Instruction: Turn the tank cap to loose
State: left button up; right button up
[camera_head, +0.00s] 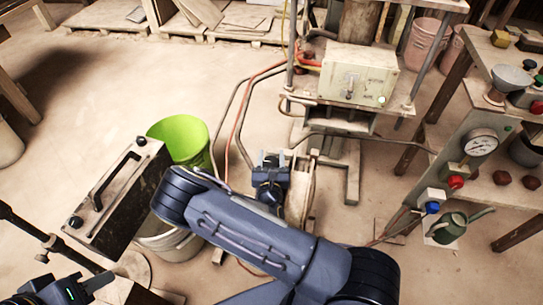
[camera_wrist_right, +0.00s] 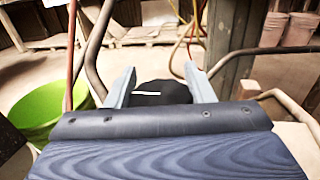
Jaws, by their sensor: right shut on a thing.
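The tank cap (camera_wrist_right: 162,92) is a dark round knob with a white mark line, seen between the two fingers in the right wrist view. My right gripper (camera_head: 270,163) is shut on it, with one pale finger on each side. In the head view the gripper and my arm hide most of the cap. A narrow beige body (camera_head: 300,190), perhaps the tank, stands right beside the gripper. My left gripper (camera_head: 78,290) is at the bottom left corner, away from the cap; its fingers are too unclear to read.
A green bucket (camera_head: 182,138) stands to the left, beside a dark box with a handle (camera_head: 122,192). Hoses and a beige control box (camera_head: 358,75) are behind the gripper.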

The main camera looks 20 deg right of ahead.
jog(key=o, duration=1)
jog(key=shift+s, duration=0.1)
jog(key=v, duration=0.7)
jog(key=shift+s+a+p, duration=0.25)
jog(key=shift+s+p, duration=0.1)
